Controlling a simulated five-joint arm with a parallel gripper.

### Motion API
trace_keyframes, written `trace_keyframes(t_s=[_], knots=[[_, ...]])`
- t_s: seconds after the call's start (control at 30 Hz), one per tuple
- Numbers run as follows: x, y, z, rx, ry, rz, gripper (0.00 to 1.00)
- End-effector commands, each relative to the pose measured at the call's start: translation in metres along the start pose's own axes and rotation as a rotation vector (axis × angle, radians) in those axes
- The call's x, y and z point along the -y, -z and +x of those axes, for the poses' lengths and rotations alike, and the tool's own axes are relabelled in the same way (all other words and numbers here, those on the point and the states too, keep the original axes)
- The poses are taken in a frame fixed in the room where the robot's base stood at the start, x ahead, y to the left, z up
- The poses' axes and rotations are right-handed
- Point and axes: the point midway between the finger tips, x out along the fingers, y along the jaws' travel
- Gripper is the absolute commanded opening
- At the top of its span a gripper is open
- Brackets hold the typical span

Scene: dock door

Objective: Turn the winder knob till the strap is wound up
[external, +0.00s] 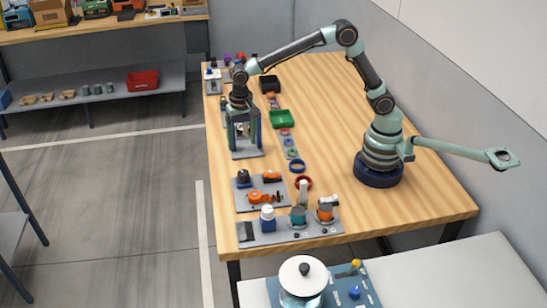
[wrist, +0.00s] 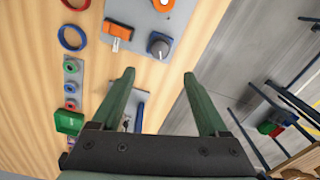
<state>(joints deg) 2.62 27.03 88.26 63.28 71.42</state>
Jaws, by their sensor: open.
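A dark round knob on a blue-edged base (wrist: 159,46), likely the winder knob, sits on a grey plate just beyond my fingertips in the wrist view. It also shows as a dark knob (external: 243,177) in the external view. An orange block with a pale tab (wrist: 118,30) is beside it; I cannot tell whether this is the strap part. My gripper (wrist: 159,73) is open and empty, with its green fingers spread. In the external view my gripper (external: 245,145) points down over another grey plate, behind the knob's plate.
A front plate (external: 290,237) carries several bottles and fittings. The table's left edge is close to the plates. Bare wood (external: 335,120) lies toward my base.

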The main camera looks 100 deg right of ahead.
Motion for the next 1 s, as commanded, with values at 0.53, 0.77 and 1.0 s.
trace_keyframes(t_s=[0.53, 0.77, 1.0], knots=[[0.0006, -0.0001, 0.0005, 0.002, -0.003, -0.365, 0.77], [0.0014, -0.0002, 0.001, 0.007, -0.007, -0.913, 0.77], [0.0024, -0.0003, 0.0015, 0.014, -0.008, -1.487, 0.77]])
